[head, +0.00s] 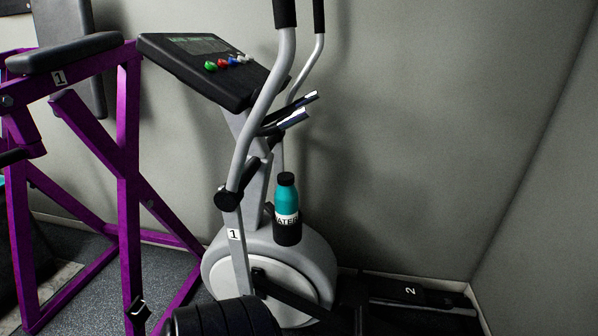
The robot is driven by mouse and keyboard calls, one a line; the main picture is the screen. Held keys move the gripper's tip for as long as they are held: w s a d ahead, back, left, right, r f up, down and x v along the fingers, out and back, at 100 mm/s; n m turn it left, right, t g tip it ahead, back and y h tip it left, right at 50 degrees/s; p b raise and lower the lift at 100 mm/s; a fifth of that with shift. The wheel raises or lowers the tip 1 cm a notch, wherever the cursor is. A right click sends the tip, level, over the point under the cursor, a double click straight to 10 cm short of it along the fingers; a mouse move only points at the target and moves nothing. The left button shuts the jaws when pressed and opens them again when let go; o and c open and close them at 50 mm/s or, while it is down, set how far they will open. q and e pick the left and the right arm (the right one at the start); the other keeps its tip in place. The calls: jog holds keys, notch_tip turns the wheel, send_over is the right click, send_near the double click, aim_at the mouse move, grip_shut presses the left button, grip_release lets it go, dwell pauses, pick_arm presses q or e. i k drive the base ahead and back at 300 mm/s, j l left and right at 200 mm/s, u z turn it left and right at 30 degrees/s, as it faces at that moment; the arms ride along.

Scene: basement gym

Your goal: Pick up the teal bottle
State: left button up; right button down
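The teal bottle (286,194) stands upright in the head view, a little left of the middle. It has a black cap and a white band with dark letters, partly readable as "ATER". Its lower part is hidden in a black cup holder (287,232) on the grey elliptical trainer (317,258). Neither of my grippers shows in the head view, and nothing is seen touching the bottle.
The trainer's grey handlebar (254,128) and black console (204,65) rise left of and above the bottle. A purple frame (129,190) stands at left. Bare wall (430,140) lies behind and right.

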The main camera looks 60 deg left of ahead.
aim_at(286, 199)
jog(key=u, duration=2.1)
jog(key=z, duration=0.15)
